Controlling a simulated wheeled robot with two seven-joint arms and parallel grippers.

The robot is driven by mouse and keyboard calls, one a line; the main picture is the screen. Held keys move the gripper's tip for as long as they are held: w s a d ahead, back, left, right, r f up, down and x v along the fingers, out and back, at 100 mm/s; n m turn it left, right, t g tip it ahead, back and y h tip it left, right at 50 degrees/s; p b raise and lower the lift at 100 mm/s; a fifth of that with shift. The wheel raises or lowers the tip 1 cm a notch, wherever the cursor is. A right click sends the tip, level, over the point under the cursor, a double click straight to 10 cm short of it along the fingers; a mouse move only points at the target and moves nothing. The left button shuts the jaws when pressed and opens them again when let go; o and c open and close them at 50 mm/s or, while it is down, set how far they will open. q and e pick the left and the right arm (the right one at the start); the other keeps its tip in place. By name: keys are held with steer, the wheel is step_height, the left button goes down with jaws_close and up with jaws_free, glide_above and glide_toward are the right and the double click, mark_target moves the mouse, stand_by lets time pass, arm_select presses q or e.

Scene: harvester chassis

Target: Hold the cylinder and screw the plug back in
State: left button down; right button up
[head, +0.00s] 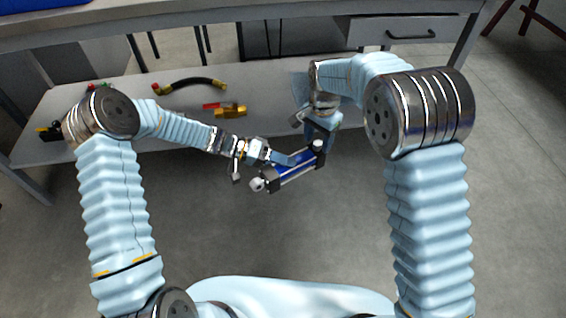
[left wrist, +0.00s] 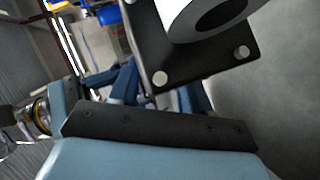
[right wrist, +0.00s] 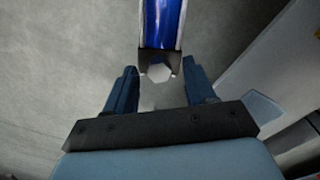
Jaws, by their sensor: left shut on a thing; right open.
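The cylinder (head: 297,168) has a blue barrel, silver rods and black end caps, and is held tilted in the air in front of the bench. My left gripper (head: 287,160) is shut on its barrel. In the left wrist view a black end cap (left wrist: 185,62) and a pale round fitting are close up. My right gripper (head: 318,135) is open at the cylinder's upper right end. In the right wrist view a whitish hexagonal plug (right wrist: 158,72) shows at the end cap, between the parted fingers (right wrist: 160,82). How deep it sits in the cap is unclear.
A low grey bench (head: 110,130) runs behind the arms. On it lie a black hose (head: 190,82) with yellow ends, a yellow piece (head: 231,112) and a red piece (head: 211,105). A drawer (head: 405,32) is at the back. The floor below the cylinder is clear.

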arm_select(q)
steer(key=shift+r, duration=0.15)
arm_select(e)
steer(key=shift+r, duration=1.8)
steer(key=shift+c, duration=0.5)
steer(key=n, duration=0.2)
steer(key=shift+r+n, duration=0.35)
steer(key=shift+n, duration=0.05)
steer(key=n, duration=0.2)
steer(key=r+n, duration=0.1)
steer(key=n, duration=0.1)
steer(key=shift+n, duration=0.4)
steer(key=n, duration=0.2)
steer(key=r+n, duration=0.1)
steer(key=n, duration=0.4)
steer(key=shift+r, duration=0.4)
